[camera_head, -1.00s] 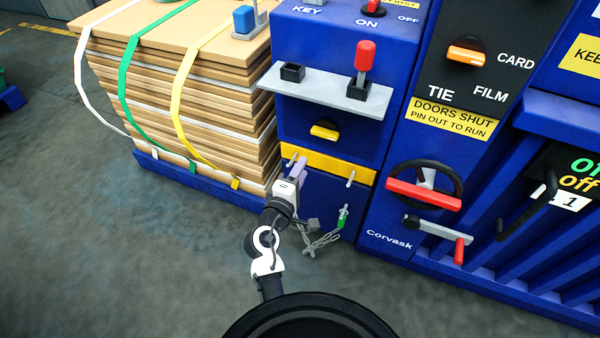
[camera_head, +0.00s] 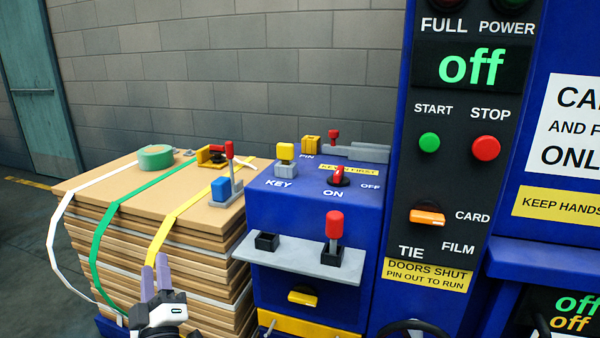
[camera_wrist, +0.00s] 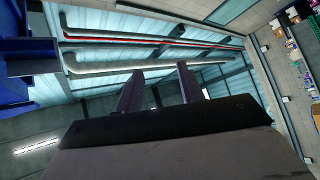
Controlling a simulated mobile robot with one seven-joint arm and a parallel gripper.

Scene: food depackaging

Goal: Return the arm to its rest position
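My gripper (camera_head: 155,266) is at the lower left of the head view, in front of the strapped cardboard stack (camera_head: 208,262). Its two pale purple fingers point up, with a gap between them and nothing held. In the wrist view my gripper (camera_wrist: 158,80) shows both fingers apart against the ceiling and its pipes. Most of my arm is below the head view's lower edge.
The blue machine (camera_head: 268,208) stands right of the stack, with a grey shelf (camera_head: 300,259) bearing a red-handled lever (camera_head: 334,226). The panel display (camera_head: 471,67) reads "off". A green tape roll (camera_head: 156,157) lies on the stack. Open floor (camera_head: 30,270) lies left.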

